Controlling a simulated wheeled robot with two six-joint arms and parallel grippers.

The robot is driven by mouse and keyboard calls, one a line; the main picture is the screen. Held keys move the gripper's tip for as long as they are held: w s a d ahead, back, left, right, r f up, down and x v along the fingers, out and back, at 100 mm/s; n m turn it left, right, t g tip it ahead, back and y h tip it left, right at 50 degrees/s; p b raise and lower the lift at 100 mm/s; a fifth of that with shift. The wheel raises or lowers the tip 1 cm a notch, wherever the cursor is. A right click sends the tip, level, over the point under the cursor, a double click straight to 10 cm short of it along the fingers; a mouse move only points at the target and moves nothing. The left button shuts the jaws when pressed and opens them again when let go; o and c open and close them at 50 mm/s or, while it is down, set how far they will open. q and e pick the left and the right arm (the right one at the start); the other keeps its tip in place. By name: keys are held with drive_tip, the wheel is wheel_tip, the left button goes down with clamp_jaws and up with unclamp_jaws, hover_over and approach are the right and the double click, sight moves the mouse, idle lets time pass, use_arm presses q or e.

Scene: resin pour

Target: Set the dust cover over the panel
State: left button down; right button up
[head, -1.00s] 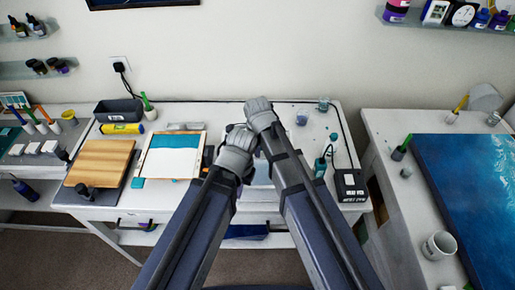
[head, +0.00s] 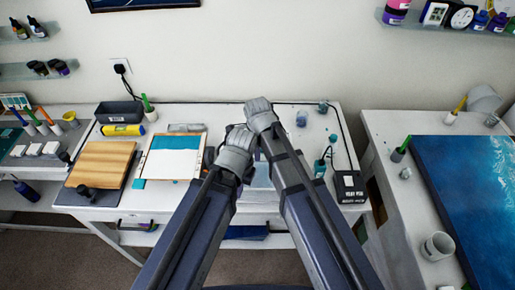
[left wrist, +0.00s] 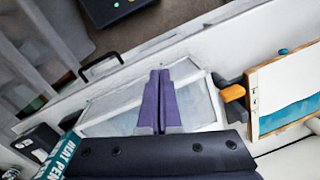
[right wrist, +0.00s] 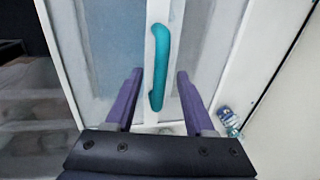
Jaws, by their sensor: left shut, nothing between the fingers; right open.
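The dust cover, a white frame with clear panes, lies on the bench; it shows in the right wrist view (right wrist: 102,65) with a teal handle (right wrist: 160,65) on its middle bar. My right gripper (right wrist: 160,73) is open, with a finger on either side of the handle; whether they touch it I cannot tell. My left gripper (left wrist: 160,73) is shut and empty, over the cover's panes (left wrist: 118,108). The panel (head: 173,160), white with a teal band, lies left of my arms in the head view and at the right in the left wrist view (left wrist: 288,88). My forearms hide most of the cover in the head view.
A wooden board (head: 100,163) lies left of the panel. A black heat pen box (head: 349,186) stands to the right of my arms. A dark tray (head: 118,111) and a yellow roll (head: 122,130) are at the back left. A separate table with a blue picture (head: 470,190) stands right.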

wheel_tip(320, 180, up, 6)
drive_tip(key=s+p, duration=0.1)
drive_tip(key=p, duration=0.4)
drive_tip(key=shift+s+r+p, duration=0.15)
drive_tip(key=shift+r+p, duration=0.1)
drive_tip(key=shift+p, duration=0.15)
